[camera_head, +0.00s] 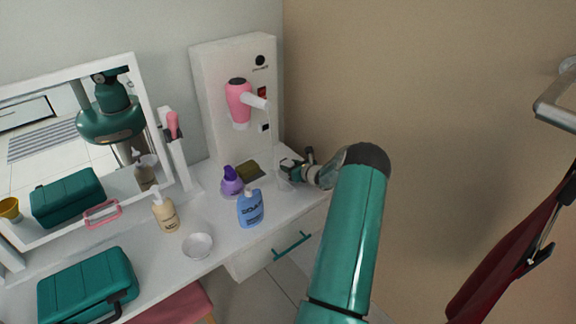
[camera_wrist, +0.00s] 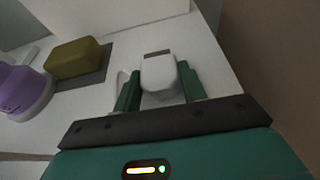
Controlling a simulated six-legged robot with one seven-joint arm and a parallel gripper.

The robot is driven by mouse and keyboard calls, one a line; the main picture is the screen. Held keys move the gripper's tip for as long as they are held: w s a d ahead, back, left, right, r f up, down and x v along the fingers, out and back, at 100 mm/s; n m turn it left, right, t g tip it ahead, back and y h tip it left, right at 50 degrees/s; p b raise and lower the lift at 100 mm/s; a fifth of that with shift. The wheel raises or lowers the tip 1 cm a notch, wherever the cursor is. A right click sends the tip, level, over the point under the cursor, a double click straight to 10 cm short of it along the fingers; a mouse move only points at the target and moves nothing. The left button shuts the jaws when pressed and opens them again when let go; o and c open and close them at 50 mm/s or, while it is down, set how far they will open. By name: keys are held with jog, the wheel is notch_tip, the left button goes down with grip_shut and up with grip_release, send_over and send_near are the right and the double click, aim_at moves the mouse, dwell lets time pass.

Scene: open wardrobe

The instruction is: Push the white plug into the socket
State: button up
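The white plug (camera_wrist: 158,74) sits between the two green fingers of my gripper (camera_wrist: 160,85) in the wrist view. Both fingers appear to touch its sides, so my gripper looks shut on it. In the head view my gripper (camera_head: 288,172) is low over the right end of the white table, and the plug is hard to make out there. A white upright panel (camera_head: 212,90) behind the table carries a small dark opening (camera_head: 265,127), which may be the socket, below a red switch (camera_head: 262,92). The panel is left of and above my gripper.
A pink hair dryer (camera_head: 239,102) hangs on the panel, with a thin white cord running down. A purple bottle (camera_head: 231,184), a blue bottle (camera_head: 250,209) and an olive block (camera_head: 250,170) stand left of my gripper. A beige wall (camera_head: 420,90) is on the right.

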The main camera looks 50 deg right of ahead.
jog(key=shift+s+a, duration=0.2)
jog(key=shift+s, duration=0.6)
jog(key=shift+s+a, duration=0.15)
jog(key=shift+s, duration=0.7)
jog(key=shift+s+a, duration=0.2)
jog(key=shift+s, duration=0.6)
jog(key=shift+r, duration=0.15)
